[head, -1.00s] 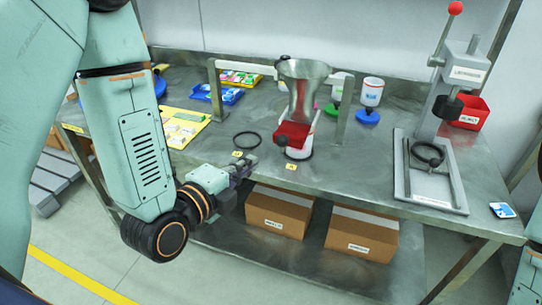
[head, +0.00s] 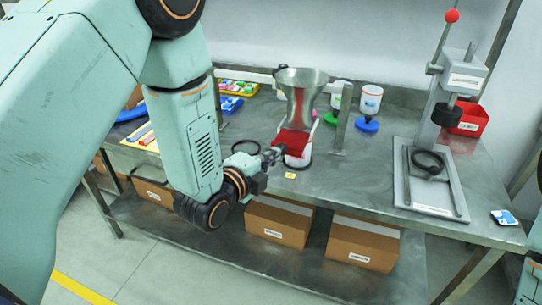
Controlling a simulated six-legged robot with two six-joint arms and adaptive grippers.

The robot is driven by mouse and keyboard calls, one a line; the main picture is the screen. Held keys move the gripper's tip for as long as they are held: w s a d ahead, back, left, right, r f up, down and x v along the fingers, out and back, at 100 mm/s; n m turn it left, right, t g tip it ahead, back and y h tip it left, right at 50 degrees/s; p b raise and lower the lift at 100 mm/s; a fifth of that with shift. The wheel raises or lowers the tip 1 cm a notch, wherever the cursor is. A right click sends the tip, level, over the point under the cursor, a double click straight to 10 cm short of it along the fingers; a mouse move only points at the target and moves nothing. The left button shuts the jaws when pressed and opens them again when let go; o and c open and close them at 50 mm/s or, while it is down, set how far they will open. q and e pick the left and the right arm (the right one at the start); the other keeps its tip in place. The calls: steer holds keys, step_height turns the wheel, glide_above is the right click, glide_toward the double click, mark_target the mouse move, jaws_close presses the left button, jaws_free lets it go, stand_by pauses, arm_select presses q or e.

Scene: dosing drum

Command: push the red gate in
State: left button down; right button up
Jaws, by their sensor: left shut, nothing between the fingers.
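The red gate (head: 292,141) sits under the metal hopper (head: 301,90) of the dosing stand, above a white cup (head: 298,159) on the bench. My left gripper (head: 274,154) is shut and empty. Its fingertips are at the near left edge of the red gate, and they look to be touching it or very close. The gate's dark knob is hidden or merged with the fingertips. I cannot tell how far in the gate is. My right gripper is out of view.
Metal posts (head: 342,120) flank the hopper. White cups with green and blue bases (head: 370,104) stand behind to the right. A lever press (head: 440,130) and a red bin (head: 469,120) are at right.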

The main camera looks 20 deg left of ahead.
arm_select(q)
steer(key=b, duration=0.2)
glide_toward(288, 140)
steer(key=w+d+r, duration=0.2)
steer(key=w, duration=0.3)
steer(key=shift+a+r, duration=0.1)
steer(key=shift+r, duration=0.05)
steer(key=shift+r, duration=0.1)
steer(key=shift+s, duration=0.15)
